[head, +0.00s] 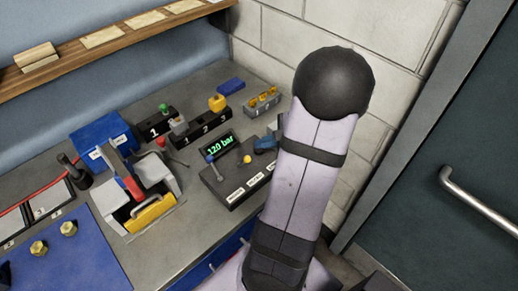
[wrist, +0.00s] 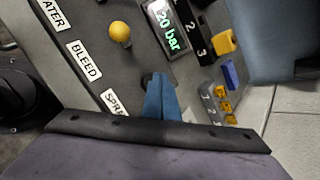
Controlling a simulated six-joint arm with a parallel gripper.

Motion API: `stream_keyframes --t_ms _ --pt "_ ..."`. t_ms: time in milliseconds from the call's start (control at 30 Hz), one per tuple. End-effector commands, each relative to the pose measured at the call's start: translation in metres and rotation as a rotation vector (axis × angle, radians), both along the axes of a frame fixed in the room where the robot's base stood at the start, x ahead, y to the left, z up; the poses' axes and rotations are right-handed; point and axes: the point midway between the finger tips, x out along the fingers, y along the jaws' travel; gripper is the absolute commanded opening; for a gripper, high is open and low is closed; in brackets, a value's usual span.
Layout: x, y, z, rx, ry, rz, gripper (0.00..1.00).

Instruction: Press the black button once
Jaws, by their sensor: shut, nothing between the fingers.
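The dark control panel (head: 222,187) stands on the bench, with a green display (head: 221,145) reading 120 bar. It also shows in the wrist view (wrist: 95,72) with white labels, of which BLEED (wrist: 84,61) is fully legible. My gripper (head: 263,146) is over the panel's right end, its blue fingers together and empty. In the wrist view my gripper (wrist: 158,84) covers part of a dark round shape (wrist: 146,79), which looks like the black button. I cannot tell whether they touch. In the head view the button is not distinguishable near my gripper.
A yellow knob (head: 247,159) and a blue-grey lever (head: 211,161) rise from the panel. Behind are numbered black blocks (head: 199,130) and a grey holder (head: 262,104) with yellow pieces. A toolbox-like caddy (head: 140,190) stands left. The wall is close on the right.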

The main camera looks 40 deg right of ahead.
Motion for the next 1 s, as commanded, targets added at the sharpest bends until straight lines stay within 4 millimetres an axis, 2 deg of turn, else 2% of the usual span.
stream_keyframes --t_ms 500,1000 --pt "-0.0001 0.0 -0.0058 0.0 0.0 0.0 0.0" --pt "-0.0002 -0.0001 0.0013 -0.001 0.001 -0.001 0.0"
